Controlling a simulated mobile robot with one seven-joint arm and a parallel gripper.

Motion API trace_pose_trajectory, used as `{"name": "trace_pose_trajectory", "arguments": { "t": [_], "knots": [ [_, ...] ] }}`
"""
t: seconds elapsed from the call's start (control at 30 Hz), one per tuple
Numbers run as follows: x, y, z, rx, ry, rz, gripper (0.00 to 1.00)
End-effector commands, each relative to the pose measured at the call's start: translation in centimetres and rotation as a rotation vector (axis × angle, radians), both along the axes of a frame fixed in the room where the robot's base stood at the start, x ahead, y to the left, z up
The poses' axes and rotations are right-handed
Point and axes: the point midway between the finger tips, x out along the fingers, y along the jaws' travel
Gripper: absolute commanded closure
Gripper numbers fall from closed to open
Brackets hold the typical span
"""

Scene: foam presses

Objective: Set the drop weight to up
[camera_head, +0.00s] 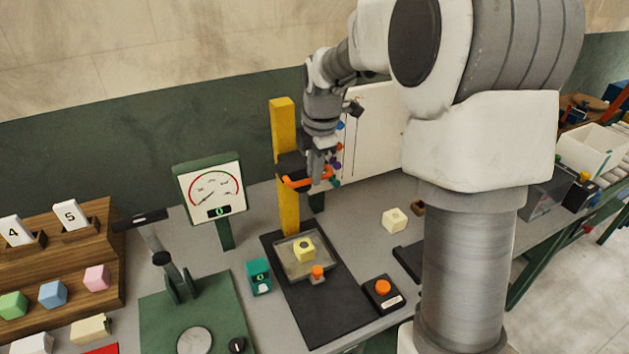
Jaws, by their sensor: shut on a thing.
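The drop weight is a dark block (291,163) with an orange handle (294,184), on a yellow upright post (284,120). It sits about midway up the post, above a black base (338,312). My gripper (318,180) is at the orange handle and shut on it; the fingers partly hide the handle and block. On the base below, a shallow tray (297,270) holds a pale yellow foam cube (304,250) with a dark spot on top.
A green press (190,305) and a gauge on a stand (212,190) are to the left. An orange button box (383,293) and small teal counter (259,276) flank the base. A cream cube (395,220) lies right. A white board (372,130) stands behind my gripper.

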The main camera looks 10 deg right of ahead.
Motion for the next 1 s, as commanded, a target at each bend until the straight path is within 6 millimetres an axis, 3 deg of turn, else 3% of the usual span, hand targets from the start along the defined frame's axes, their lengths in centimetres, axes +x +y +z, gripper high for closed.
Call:
{"name": "trace_pose_trajectory", "arguments": {
  "t": [0.03,0.2,0.57,0.6,0.67,1.0],
  "knots": [
    [0.0,0.0,1.0,0.000,-0.003,-0.001,1.00],
    [0.1,0.0,2.1,0.000,-0.006,-0.001,1.00],
    [0.2,0.0,2.4,0.000,-0.012,-0.001,1.00],
    [0.2,0.0,2.4,0.000,-0.012,-0.001,0.79],
    [0.2,0.0,2.4,0.000,-0.013,-0.001,0.70],
    [0.0,0.0,2.6,0.000,-0.006,0.000,0.70]
  ]
}}
